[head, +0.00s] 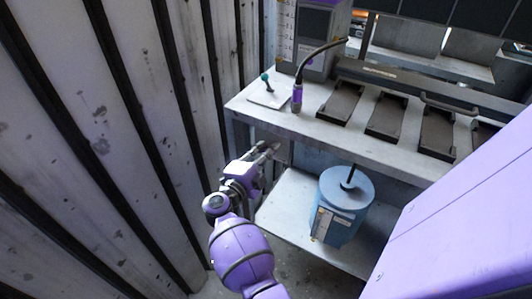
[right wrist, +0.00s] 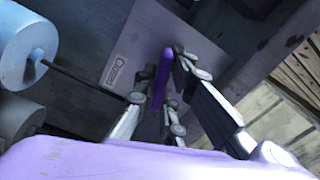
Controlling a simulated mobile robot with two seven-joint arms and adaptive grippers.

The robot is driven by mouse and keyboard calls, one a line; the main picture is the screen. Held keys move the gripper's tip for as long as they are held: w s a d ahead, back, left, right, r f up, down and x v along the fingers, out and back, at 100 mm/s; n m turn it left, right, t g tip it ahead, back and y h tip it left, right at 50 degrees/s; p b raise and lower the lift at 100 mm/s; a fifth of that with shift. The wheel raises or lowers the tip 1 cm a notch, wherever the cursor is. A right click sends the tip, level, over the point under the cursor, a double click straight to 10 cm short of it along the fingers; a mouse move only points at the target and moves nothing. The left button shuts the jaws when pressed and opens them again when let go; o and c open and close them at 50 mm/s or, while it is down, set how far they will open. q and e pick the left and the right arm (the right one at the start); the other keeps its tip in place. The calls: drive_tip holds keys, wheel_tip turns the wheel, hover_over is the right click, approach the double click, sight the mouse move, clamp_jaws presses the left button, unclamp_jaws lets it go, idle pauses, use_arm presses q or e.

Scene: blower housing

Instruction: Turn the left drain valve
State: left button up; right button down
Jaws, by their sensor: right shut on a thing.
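In the right wrist view, a slim purple lever (right wrist: 164,70) sits between the two fingers of my right gripper (right wrist: 158,82). I take it to be the left drain valve's handle. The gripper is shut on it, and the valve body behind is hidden. In the head view my right gripper (head: 272,152) is at the left end of the bench, just below its top edge, beside the corrugated wall. The lever is hidden or too small to tell there. My left gripper is in neither view.
The grey bench (head: 245,114) carries several black trays (head: 387,118), a purple-handled hose tool (head: 297,98) and a small teal-knobbed lever (head: 265,78). A blue canister (head: 338,225) stands on the lower shelf (head: 285,212), right of my gripper. A corrugated metal wall (head: 110,130) closes the left side.

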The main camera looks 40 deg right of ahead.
drive_tip(key=m+b, duration=0.1)
drive_tip(key=m, duration=0.2)
drive_tip(key=shift+f, duration=0.2)
drive_tip(key=shift+m, duration=0.4)
drive_tip(key=shift+b, duration=0.3)
drive_tip(key=c, duration=1.8)
unclamp_jaws()
drive_tip(key=shift+r, duration=0.1)
drive_tip(key=v, duration=0.7)
drive_tip(key=shift+s+a, duration=0.15)
drive_tip(key=shift+a, duration=0.1)
